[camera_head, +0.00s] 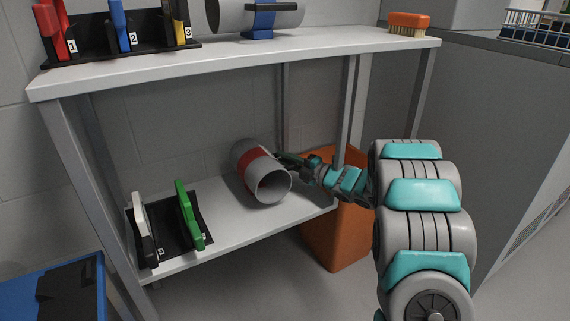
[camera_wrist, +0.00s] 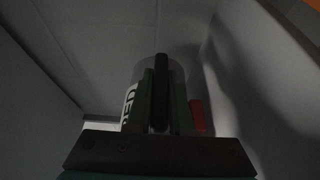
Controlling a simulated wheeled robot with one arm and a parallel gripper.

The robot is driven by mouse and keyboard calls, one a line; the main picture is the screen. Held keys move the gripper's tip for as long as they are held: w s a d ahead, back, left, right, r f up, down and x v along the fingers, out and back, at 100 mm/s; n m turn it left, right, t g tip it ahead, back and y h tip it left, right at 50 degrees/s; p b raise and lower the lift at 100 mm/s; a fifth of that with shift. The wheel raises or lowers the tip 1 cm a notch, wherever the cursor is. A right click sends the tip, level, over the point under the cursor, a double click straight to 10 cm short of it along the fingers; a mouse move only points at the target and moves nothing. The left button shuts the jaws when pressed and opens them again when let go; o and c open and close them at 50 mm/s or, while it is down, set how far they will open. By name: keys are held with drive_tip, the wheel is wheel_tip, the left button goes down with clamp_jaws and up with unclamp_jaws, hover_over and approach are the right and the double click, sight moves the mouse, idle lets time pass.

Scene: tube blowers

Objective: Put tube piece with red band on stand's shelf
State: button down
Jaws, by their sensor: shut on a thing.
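The grey tube piece with the red band (camera_head: 262,172) is at the lower shelf (camera_head: 222,222) of the stand, tilted, with its open end facing forward. I cannot tell whether its underside fully touches the shelf. My gripper (camera_head: 283,160) reaches in from the right and is shut on the tube's wall at its right side. In the wrist view my gripper (camera_wrist: 161,95) covers much of the tube (camera_wrist: 146,71); dark lettering and a bit of the red band (camera_wrist: 197,116) show beside the fingers.
A black holder with a white and a green-handled tool (camera_head: 188,213) stands on the lower shelf's left. The top shelf (camera_head: 320,42) holds a numbered tool rack, another grey tube (camera_head: 228,14) with a blue band and an orange brush (camera_head: 409,23). An orange bin (camera_head: 335,235) stands at right.

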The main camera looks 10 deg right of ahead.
drive_tip(key=shift+f, duration=0.45)
drive_tip(key=shift+f, duration=0.2)
drive_tip(key=c, duration=0.8)
unclamp_jaws()
drive_tip(key=shift+r, duration=0.1)
drive_tip(key=shift+r, duration=0.2)
drive_tip(key=v, duration=1.2)
drive_tip(key=shift+f+p, duration=0.15)
drive_tip(key=shift+p, duration=0.25)
drive_tip(key=shift+w, duration=0.1)
